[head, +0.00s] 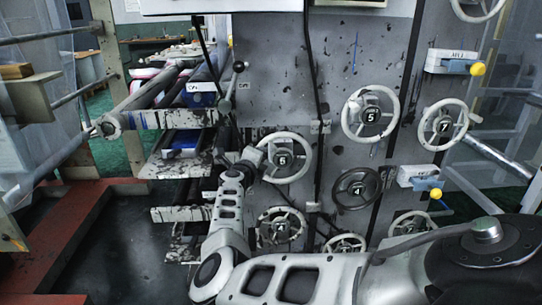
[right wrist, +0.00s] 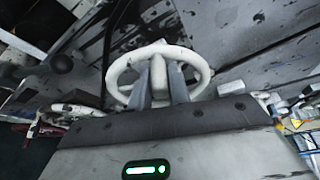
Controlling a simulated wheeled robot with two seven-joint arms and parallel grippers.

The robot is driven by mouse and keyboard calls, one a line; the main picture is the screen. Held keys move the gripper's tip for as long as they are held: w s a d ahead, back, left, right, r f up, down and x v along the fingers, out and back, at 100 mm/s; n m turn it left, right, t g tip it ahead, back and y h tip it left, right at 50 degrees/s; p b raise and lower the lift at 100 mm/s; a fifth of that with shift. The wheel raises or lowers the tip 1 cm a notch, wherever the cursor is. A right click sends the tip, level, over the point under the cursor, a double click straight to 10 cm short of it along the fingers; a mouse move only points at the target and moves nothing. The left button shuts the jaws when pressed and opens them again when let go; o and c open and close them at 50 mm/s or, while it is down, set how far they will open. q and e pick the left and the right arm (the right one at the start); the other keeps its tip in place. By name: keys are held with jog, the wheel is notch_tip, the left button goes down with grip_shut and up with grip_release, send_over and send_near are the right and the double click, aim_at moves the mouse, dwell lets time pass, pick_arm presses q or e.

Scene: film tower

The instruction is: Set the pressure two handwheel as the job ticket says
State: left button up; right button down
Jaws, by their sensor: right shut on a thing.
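Several round handwheels sit on a grey, paint-stained panel. The small print on the hubs is too small to read, so I cannot tell which is pressure two. No readable job ticket shows. My left gripper is out of view.
Pale handwheels numbered 5 (head: 347,117) and 7 (head: 423,124) and a dark one numbered 4 (head: 340,191) are to the right. Yellow-knobbed levers (head: 477,69) stand beyond. A ball-ended lever (head: 239,67) is above my gripper. Rollers (head: 165,85) lie left.

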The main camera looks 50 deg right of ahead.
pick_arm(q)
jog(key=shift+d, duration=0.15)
pick_arm(e)
jog(key=shift+d+r, duration=0.1)
jog(key=shift+r, duration=0.05)
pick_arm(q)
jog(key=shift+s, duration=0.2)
pick_arm(e)
jog(key=c, duration=1.3)
grip_release()
jog(key=shift+s+a+r+p, duration=0.1)
jog(key=shift+a+p, duration=0.2)
pick_arm(q)
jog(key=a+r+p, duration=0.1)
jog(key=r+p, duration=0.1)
jog(key=p, duration=0.1)
pick_arm(e)
jog(key=v, duration=0.7)
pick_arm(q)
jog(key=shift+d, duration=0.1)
